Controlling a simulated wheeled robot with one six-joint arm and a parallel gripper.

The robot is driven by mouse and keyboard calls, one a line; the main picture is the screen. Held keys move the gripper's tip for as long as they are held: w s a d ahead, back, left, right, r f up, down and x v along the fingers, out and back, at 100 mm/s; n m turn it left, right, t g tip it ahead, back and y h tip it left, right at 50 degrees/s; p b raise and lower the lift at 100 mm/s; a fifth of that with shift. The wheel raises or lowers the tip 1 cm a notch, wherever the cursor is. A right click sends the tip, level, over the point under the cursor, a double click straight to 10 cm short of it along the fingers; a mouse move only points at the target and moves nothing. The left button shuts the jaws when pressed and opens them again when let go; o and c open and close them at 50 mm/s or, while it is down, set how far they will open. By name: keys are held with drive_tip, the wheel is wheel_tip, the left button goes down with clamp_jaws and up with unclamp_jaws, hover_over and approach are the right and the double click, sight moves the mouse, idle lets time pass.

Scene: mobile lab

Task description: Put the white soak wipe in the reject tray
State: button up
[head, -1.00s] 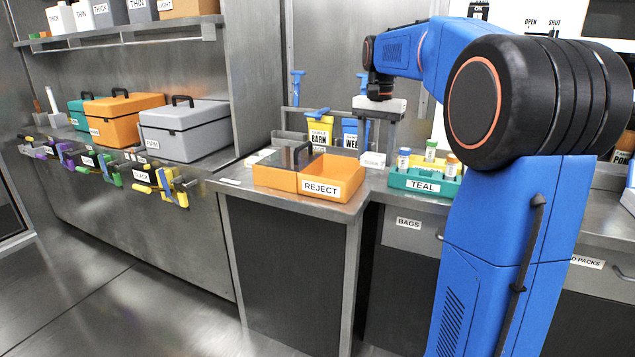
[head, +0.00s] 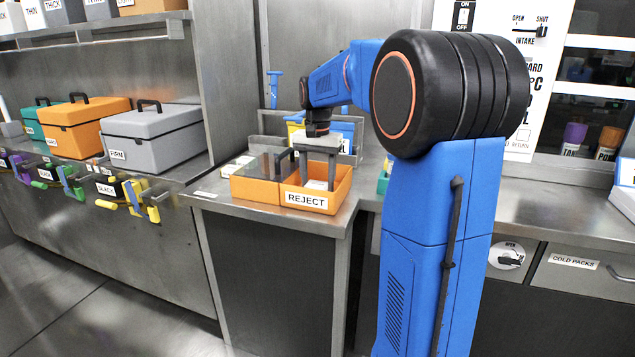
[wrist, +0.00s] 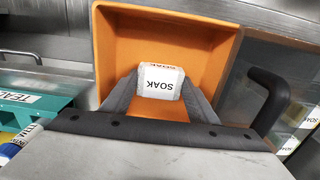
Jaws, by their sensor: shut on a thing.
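The reject tray (head: 258,190) is an orange open box labelled REJECT on the counter; its inside also fills the middle of the wrist view (wrist: 118,50). In the wrist view my gripper (wrist: 160,88) is shut on the white soak wipe (wrist: 160,82), a small white packet marked SOAK, held between the two grey fingers over the orange floor. In the head view a bit of the white wipe (head: 317,185) shows between the fingers. I cannot tell whether it touches the tray floor.
A clear lidded section with a dark handle (wrist: 270,98) adjoins the tray, with more SOAK packets under it. A teal rack (wrist: 40,115) stands on the tray's other side. Grey, orange and teal boxes stand on the left counter.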

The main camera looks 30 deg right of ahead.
sight(318, 185)
drive_tip(key=shift+f, duration=0.1)
drive_tip(key=o, duration=1)
wheel_tip(318, 185, up, 12)
drive_tip(key=shift+r, duration=0.15)
drive_tip(key=s+a, duration=0.2)
drive_tip(key=s+a+f+n, duration=0.1)
drive_tip(key=s+a, duration=0.1)
drive_tip(key=s+a+n+t, duration=0.1)
drive_tip(key=s, duration=0.2)
drive_tip(key=shift+a+f, duration=0.4)
drive_tip(key=s+a+f+n+t, duration=0.1)
drive_tip(key=s+a+f+n, duration=0.1)
drive_tip(key=s+f, duration=0.4)
drive_tip(key=s+a+f+n+t, duration=0.1)
drive_tip(key=s+a+f+n, duration=0.2)
drive_tip(key=s, duration=0.7)
drive_tip(key=s+a+f+n+t, duration=0.1)
drive_tip(key=s+a+f+n, duration=0.2)
drive_tip(key=s+a+f, duration=0.3)
drive_tip(key=shift+s+f+t, duration=0.15)
drive_tip(key=shift+s+f, duration=0.2)
drive_tip(key=shift+f, duration=0.35)
drive_tip(key=shift+s+f+t, duration=0.1)
drive_tip(key=shift+s+f, duration=0.25)
drive_tip(key=shift+f, duration=0.3)
drive_tip(key=shift+s+f+t, duration=0.15)
drive_tip(key=shift+s+f, duration=0.2)
drive_tip(key=shift+f, duration=0.35)
